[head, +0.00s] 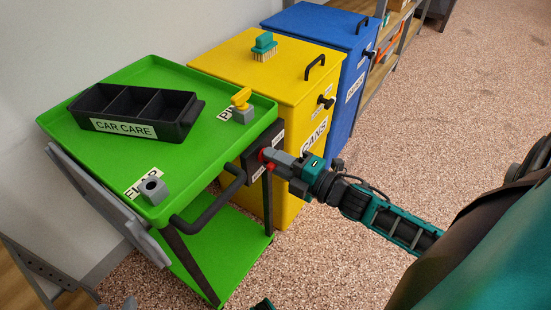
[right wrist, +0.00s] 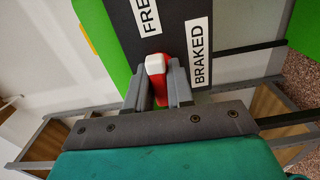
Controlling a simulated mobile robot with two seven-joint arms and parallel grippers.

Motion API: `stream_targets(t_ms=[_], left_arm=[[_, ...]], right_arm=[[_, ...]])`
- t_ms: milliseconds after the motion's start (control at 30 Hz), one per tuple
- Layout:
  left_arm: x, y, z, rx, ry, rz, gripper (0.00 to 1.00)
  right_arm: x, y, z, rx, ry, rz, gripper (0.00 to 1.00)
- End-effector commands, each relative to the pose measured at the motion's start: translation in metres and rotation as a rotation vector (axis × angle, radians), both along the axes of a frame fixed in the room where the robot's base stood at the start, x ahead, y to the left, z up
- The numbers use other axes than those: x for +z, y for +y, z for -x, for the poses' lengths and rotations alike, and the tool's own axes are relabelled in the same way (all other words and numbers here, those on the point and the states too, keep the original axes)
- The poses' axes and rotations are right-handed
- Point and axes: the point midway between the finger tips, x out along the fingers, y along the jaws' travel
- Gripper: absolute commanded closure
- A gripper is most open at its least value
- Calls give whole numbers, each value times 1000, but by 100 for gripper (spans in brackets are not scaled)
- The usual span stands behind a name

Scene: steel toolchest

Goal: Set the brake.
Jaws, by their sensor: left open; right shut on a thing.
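The brake lever (right wrist: 165,75) is red with a white end and sits on a dark plate (right wrist: 119,22) on the green cart. In the right wrist view the plate carries a FREE label (right wrist: 148,17) above the lever and a BRAKED label (right wrist: 197,55) to its right. My right gripper (right wrist: 157,92) is shut on the lever, one finger on each side. In the head view this gripper (head: 275,158) is at the cart's near right side, hiding most of the lever. My left gripper (head: 116,304) barely shows at the bottom edge, open and away from the lever.
The green cart (head: 150,75) carries a black CAR CARE caddy (head: 130,112), a yellow-topped pin (head: 241,100) and a grey FLAP socket block (head: 152,189). A dark handle (head: 210,205) juts out near my right gripper. Yellow (head: 240,65) and blue (head: 315,25) bins stand behind. Floor on the right is clear.

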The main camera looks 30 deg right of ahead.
Motion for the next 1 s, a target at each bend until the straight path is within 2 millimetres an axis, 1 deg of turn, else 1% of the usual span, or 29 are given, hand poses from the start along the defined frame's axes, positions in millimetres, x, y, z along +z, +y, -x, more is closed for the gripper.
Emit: stream_targets(t_ms=[33, 200, 433, 800, 1000], left_arm=[[4, 1, 0, 1, -2, -1, 56], [13, 4, 0, 6, -6, -8, 56], [21, 9, 5, 9, 6, -21, 56], [50, 9, 6, 6, 5, -22, 56], [63, 9, 6, 6, 5, -21, 56]], right_arm=[[2, 0, 0, 0, 9, -19, 100], [4, 0, 0, -1, 50, -117, 100], [4, 0, 0, -2, 130, -306, 100], [3, -1, 0, -2, 264, -631, 100], [3, -1, 0, -1, 336, -806, 100]])
